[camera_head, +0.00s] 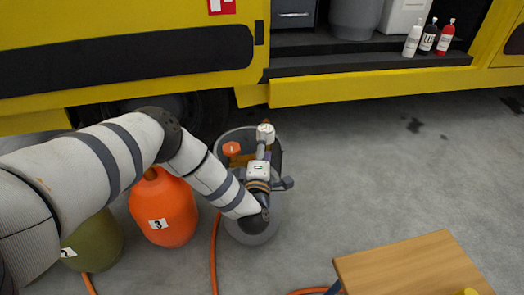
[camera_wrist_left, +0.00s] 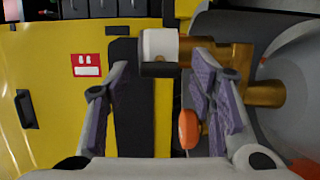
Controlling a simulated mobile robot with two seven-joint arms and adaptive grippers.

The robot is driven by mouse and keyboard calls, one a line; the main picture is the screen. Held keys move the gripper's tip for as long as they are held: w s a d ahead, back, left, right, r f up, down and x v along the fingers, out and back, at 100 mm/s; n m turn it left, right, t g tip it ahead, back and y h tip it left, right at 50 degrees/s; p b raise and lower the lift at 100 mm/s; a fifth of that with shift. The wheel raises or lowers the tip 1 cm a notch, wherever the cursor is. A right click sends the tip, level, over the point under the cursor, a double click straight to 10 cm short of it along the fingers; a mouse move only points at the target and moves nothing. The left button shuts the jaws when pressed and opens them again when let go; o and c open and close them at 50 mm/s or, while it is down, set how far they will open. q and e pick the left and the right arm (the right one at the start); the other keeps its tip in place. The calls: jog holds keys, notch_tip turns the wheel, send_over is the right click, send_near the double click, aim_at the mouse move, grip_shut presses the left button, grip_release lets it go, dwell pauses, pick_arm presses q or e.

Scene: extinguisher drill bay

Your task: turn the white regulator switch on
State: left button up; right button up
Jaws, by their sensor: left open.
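The white regulator switch (camera_head: 265,131) sits at the top of the valve on a grey cylinder (camera_head: 252,230). In the left wrist view the switch (camera_wrist_left: 158,46) is a white cap with a dark grey part, at the end of a brass valve body (camera_wrist_left: 230,58). My left gripper (camera_head: 264,150) reaches over the cylinder toward the switch. Its two fingers (camera_wrist_left: 163,72) are apart, with the switch in the gap at their tips. I cannot tell whether either finger touches it. An orange knob (camera_wrist_left: 189,129) also shows beside the right finger. My right gripper is in neither view.
An orange bottle (camera_head: 165,210) marked 3 and an olive bottle (camera_head: 95,243) stand left of the cylinder. A yellow vehicle (camera_head: 350,88) is close behind. Orange hoses (camera_head: 214,255) lie on the floor.

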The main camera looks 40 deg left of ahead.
pick_arm(q)
jog(key=v, duration=1.1)
jog(key=shift+s+d, duration=0.2)
jog(key=shift+s, duration=0.15)
